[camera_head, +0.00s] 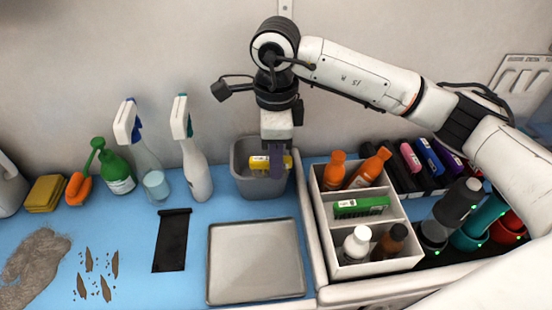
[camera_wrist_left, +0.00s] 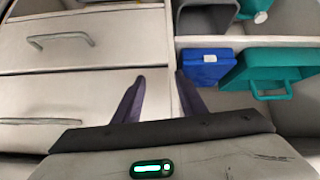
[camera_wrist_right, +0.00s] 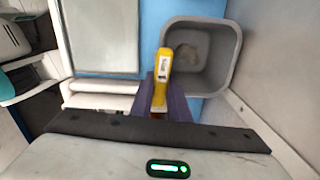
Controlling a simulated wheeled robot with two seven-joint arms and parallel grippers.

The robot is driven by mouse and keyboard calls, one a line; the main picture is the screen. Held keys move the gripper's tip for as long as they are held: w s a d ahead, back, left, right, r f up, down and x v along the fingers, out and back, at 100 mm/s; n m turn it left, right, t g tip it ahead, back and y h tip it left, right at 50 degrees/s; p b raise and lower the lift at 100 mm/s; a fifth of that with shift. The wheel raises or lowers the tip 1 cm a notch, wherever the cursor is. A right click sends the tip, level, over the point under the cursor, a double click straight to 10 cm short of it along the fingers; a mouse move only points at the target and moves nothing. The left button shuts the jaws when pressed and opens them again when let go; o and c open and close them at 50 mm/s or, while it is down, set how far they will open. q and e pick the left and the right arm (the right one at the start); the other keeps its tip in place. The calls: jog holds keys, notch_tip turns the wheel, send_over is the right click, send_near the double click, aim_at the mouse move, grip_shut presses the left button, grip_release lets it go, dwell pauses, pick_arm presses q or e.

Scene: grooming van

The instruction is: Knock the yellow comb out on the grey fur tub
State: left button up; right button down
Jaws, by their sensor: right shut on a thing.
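The yellow comb (camera_head: 260,162) is held in my right gripper (camera_head: 277,160), which points down over the grey fur tub (camera_head: 262,187). In the right wrist view the comb (camera_wrist_right: 162,65) sits between the purple fingers (camera_wrist_right: 166,98), with its far end by the rim of the tub (camera_wrist_right: 233,62). I cannot tell whether the comb touches the rim. My left gripper (camera_wrist_left: 158,85) shows only in the left wrist view, open and empty in front of drawers and shelves.
A metal tray (camera_head: 256,262) lies in front of the tub. Spray bottles (camera_head: 195,158) stand left of it, and a white divided caddy (camera_head: 376,268) with bottles and a green box stands to the right. A wall is close behind the tub. Grey fur (camera_head: 36,266) lies at the left.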

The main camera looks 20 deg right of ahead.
jog(key=shift+f+b, duration=0.4)
jog(key=shift+b, duration=0.05)
dwell(1.1)
jog(key=shift+r, duration=0.1)
jog(key=shift+r+p, duration=0.55)
jog(key=shift+r, duration=0.45)
jog(key=shift+f+b, duration=0.95)
jog(key=shift+f, duration=0.1)
dwell(1.1)
jog(key=shift+r+p, duration=1.45)
jog(key=shift+r, duration=1.6)
